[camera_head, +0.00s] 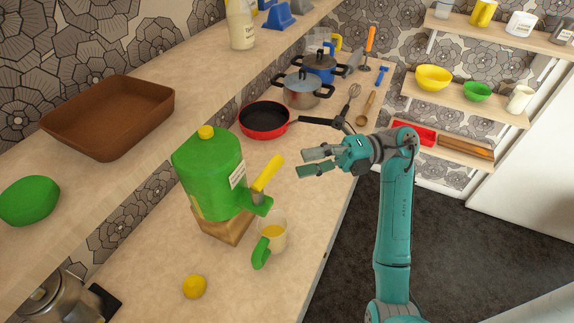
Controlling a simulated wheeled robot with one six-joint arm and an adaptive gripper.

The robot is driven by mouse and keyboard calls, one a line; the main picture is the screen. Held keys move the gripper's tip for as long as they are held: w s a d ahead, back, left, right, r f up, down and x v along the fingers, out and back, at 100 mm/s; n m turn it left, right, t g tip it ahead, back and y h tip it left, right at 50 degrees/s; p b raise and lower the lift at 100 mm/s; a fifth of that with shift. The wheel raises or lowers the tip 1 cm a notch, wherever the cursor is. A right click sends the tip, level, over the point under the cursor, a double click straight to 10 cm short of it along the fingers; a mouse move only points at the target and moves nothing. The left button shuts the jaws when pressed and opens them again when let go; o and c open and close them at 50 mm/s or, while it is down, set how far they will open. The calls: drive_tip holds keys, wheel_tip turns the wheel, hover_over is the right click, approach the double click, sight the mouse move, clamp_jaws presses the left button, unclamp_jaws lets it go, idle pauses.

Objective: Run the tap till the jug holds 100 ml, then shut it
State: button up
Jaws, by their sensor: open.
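A green drink dispenser (209,172) with a yellow cap stands on a wooden block (222,228) on the counter. Its tap (259,204) sticks out to the right at the bottom, with a yellow lever (267,174) slanting up and to the right. A clear jug (280,243) with a green handle (261,254) stands upright just below the tap. Yellow-orange liquid shows inside it; its level against any marks is too small to read. My gripper (303,162) is open and empty, right of the lever and apart from it, fingers pointing left.
A lemon (194,286) lies on the counter in front. A red frying pan (265,120) and pots (303,89) stand behind, with utensils (366,106) beside them. A raised ledge (190,105) along the wall holds a brown tray (110,115). The counter right of the jug is clear.

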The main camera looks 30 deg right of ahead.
drive_tip(key=shift+s+d+f, duration=0.1)
drive_tip(key=shift+s+d, duration=0.1)
drive_tip(key=shift+d, duration=0.65)
drive_tip(key=shift+s+d+f, duration=0.1)
drive_tip(key=shift+s+d, duration=0.05)
drive_tip(key=shift+d, duration=0.7)
drive_tip(key=shift+d, duration=0.1)
